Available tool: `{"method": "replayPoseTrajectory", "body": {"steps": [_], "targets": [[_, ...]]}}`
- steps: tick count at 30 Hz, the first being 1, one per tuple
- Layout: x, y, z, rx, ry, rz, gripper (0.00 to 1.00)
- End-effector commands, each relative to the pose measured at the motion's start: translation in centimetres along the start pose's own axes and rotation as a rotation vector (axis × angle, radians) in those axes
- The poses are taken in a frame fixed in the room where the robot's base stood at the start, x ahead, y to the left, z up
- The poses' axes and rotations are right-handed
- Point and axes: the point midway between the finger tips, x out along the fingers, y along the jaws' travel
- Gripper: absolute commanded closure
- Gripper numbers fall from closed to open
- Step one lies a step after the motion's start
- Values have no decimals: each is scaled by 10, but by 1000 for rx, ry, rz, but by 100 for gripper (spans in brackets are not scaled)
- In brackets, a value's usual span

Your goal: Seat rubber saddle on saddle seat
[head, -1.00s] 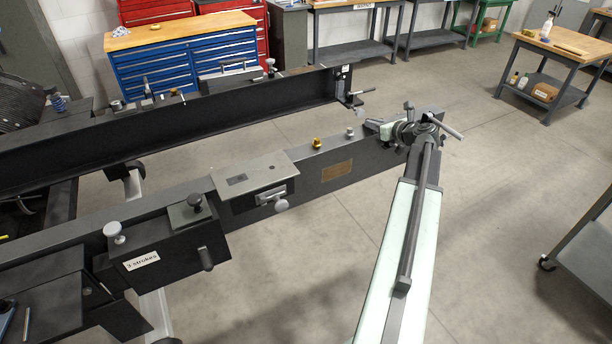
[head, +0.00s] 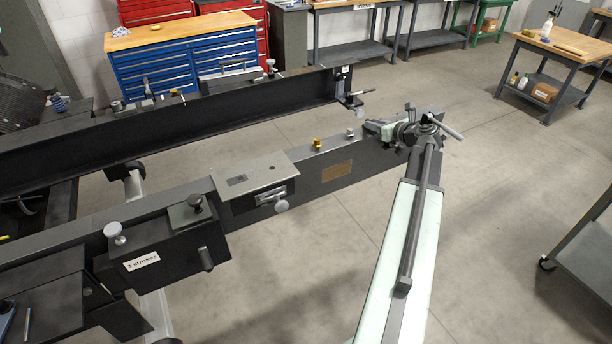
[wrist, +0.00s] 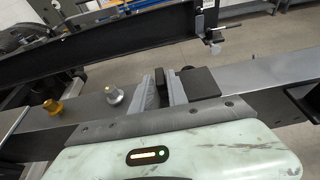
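My gripper (wrist: 162,90) is over the near grey beam (head: 338,159), toward its right end. In the wrist view its two grey fingers stand a little apart, with a dark narrow strip between them. I cannot tell if that strip is held or lies behind. In the head view my gripper (head: 384,128) is small and the black pieces cannot be made out.
A brass knob (wrist: 53,107) and a silver knob (wrist: 114,95) stand on the beam left of my fingers. A grey plate (head: 255,174) and a dark box (head: 165,250) with knobs sit further left. A long black beam (head: 220,108) runs behind.

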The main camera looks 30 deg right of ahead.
Motion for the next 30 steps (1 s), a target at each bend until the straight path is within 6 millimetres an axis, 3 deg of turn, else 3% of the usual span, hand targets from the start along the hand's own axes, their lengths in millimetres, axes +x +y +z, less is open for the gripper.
{"method": "replayPoseTrajectory", "body": {"steps": [30], "targets": [[-29,0,0,0,0,0,81]]}}
